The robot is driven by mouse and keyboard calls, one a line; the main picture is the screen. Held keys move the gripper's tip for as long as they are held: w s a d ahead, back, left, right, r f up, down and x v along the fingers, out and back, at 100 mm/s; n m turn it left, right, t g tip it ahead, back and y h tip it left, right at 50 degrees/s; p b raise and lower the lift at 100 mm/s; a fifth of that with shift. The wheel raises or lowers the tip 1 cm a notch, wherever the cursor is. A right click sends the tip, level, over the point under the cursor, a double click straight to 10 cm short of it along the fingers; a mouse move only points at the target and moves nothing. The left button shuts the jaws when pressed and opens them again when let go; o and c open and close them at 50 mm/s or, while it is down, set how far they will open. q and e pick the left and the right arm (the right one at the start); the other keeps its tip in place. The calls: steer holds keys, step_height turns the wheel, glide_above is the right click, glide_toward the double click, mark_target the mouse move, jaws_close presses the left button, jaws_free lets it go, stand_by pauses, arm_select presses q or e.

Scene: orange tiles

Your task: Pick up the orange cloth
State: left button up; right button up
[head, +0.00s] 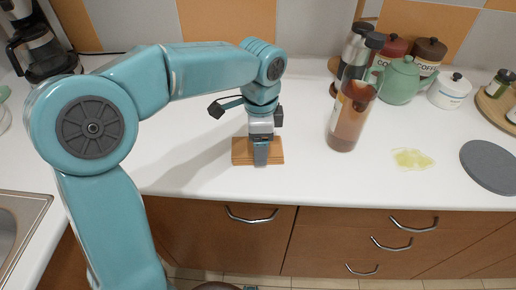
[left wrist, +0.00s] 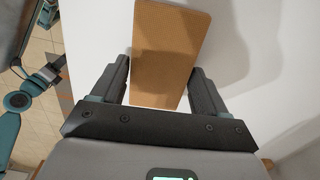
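A flat orange-brown rectangle (head: 242,152), which I take for the orange cloth, lies on the white counter near its front edge in the head view. In the left wrist view the cloth (left wrist: 168,45) runs lengthwise between the two fingers of my left gripper (left wrist: 160,75). The fingers are apart, with one on each side of the cloth and small gaps. I cannot tell their exact height above the counter. My right gripper is not in view.
A brown bottle (head: 349,122) stands right of the cloth. Behind it are a green teapot (head: 399,82) and canisters (head: 429,55). A yellow-green spill (head: 412,158) and a grey disc (head: 492,166) lie further right. A coffee maker (head: 42,50) stands back left. Counter left of the cloth is clear.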

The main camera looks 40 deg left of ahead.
arm_select(q)
steer(key=c, duration=0.3)
steer(key=shift+c, duration=0.2)
step_height(320, 180, up, 20)
steer(key=p, duration=0.5)
steer(key=shift+o, duration=0.6)
